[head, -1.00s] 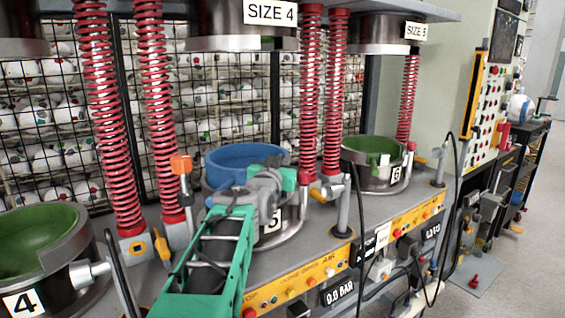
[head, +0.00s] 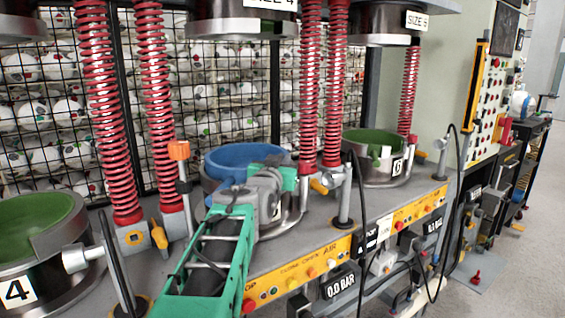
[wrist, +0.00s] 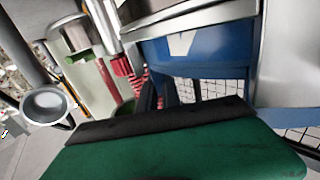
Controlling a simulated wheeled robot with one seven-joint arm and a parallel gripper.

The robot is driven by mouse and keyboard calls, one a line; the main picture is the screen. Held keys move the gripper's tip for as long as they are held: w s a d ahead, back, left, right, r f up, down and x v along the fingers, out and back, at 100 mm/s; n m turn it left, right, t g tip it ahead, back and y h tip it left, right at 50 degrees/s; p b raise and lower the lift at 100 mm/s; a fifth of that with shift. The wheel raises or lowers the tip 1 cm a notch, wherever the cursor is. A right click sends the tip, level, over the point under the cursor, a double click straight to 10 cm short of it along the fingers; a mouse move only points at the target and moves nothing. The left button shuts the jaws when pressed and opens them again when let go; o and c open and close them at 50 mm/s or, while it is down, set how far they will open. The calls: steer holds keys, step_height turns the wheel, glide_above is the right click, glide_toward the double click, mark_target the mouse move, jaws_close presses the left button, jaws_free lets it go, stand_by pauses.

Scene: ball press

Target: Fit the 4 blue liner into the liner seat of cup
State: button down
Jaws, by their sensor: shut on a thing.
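The blue liner (head: 224,164) is at the middle cup (head: 289,215), with its blue rim standing above the cup's metal wall. My gripper (head: 273,168) is shut on the near right side of the liner's rim. In the wrist view the blue liner (wrist: 222,50), with a pale mark on it, is close beyond my green finger with its black pad (wrist: 165,122). My arm hides the near wall of the cup and most of its number plate. I cannot tell whether the liner touches the seat.
A cup with a green liner and plate 4 (head: 20,291) stands at left; another green-lined cup (head: 375,172) stands at right. Red springs (head: 308,90) rise beside the cups. An orange-topped post (head: 179,150) stands left of the blue liner. Press heads hang above.

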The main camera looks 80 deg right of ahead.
stand_by(0.4)
steer(key=shift+f+b, duration=0.45)
steer(key=shift+b, duration=0.1)
steer(key=c, duration=1.9)
jaws_free()
steer(key=shift+r, duration=0.1)
steer(key=o, duration=0.4)
steer(key=shift+f, duration=0.35)
